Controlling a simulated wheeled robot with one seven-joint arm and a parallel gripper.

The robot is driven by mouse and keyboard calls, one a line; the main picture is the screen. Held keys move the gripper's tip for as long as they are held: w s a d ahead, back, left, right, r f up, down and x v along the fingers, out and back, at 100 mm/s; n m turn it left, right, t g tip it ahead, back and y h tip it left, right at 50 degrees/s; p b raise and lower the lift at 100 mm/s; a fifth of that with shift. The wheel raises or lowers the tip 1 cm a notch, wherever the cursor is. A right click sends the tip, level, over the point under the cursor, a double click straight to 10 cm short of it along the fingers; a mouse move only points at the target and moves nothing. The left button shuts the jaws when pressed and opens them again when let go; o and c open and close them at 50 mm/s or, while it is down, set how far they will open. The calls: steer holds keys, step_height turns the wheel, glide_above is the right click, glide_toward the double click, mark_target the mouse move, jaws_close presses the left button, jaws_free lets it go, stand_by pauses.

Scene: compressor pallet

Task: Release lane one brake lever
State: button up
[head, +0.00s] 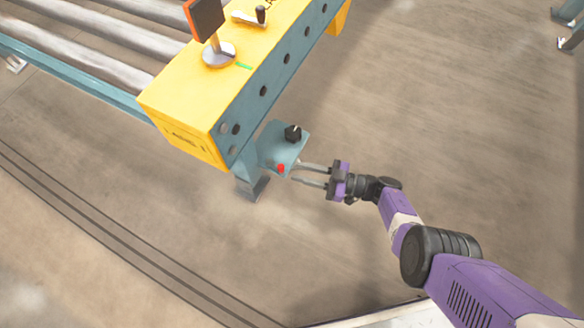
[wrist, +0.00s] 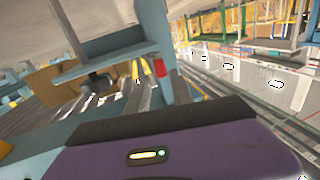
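A metal lever with a dark upright grip (head: 261,14) sits on top of the yellow housing (head: 205,95) at the conveyor's end; I take it for the brake lever. A blue-grey control box (head: 284,147) juts from the housing's side, with a black knob (head: 293,132) and a red button (head: 281,168). My gripper (head: 295,172) is open, its two fingers apart beside the box, near the red button. Contact cannot be told. In the wrist view the box (wrist: 105,62), the knob (wrist: 97,82) and the red button (wrist: 160,67) show upside down.
Grey rollers (head: 110,45) in a blue frame run off to the upper left. A dark screen on a stand (head: 205,18) rises from the housing, left of the lever. Round holes line the housing's side.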

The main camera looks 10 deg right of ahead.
steer(key=v, duration=0.3)
steer(key=shift+s+d, duration=0.15)
steer(key=shift+d, duration=0.1)
